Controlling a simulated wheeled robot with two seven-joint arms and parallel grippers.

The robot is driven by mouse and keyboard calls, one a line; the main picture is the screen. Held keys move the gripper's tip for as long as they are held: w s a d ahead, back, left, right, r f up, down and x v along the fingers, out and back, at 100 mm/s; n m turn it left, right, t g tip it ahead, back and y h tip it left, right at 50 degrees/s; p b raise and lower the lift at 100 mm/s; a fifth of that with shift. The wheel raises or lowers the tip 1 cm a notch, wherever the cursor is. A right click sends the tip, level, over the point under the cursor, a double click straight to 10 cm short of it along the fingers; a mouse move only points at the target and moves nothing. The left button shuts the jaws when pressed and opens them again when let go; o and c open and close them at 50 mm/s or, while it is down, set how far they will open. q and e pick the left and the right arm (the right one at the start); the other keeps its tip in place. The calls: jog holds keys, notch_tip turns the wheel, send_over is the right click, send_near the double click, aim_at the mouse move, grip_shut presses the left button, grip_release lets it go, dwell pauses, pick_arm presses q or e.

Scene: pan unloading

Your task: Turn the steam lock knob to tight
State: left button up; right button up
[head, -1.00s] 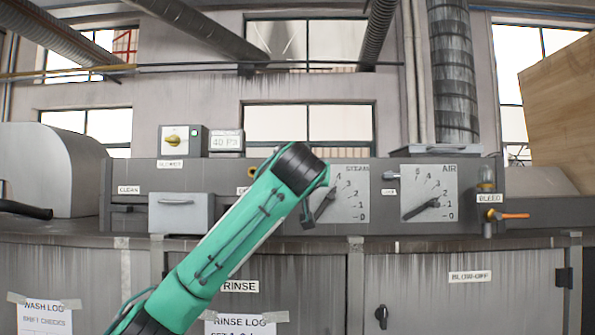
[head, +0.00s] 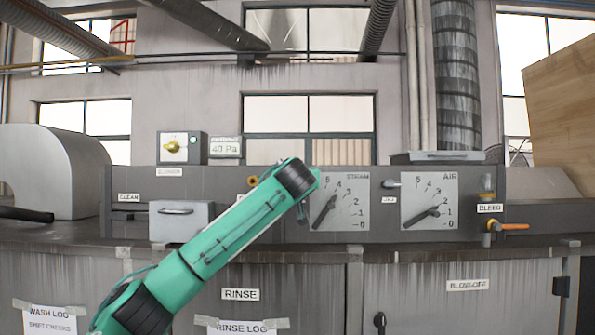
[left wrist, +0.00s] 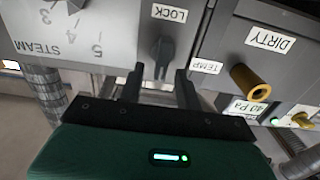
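The steam lock knob (left wrist: 162,52) shows in the left wrist view as a dark knob on a grey plate, beside an upside-down LOCK label (left wrist: 168,14). Its long grip runs roughly up and down that picture. My left gripper (left wrist: 158,78) is open, its two dark fingers pointing at the panel on either side of the knob's lower end. I cannot tell whether they touch it. In the head view my left arm hides this knob, and the gripper is mostly hidden behind the wrist. The steam dial (head: 350,190) is right of the wrist. My right gripper is not in view.
The air dial (head: 430,190) and a second lock knob (head: 391,184) are further right, then an orange bleed lever (head: 512,227). In the left wrist view a brass knob (left wrist: 250,82) sits near the right finger. A drawer box (head: 180,222) juts out left.

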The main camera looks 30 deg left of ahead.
pick_arm(q)
jog(key=shift+w+a, duration=0.25)
jog(key=shift+w, duration=0.1)
grip_shut()
jog(key=shift+f, duration=0.1)
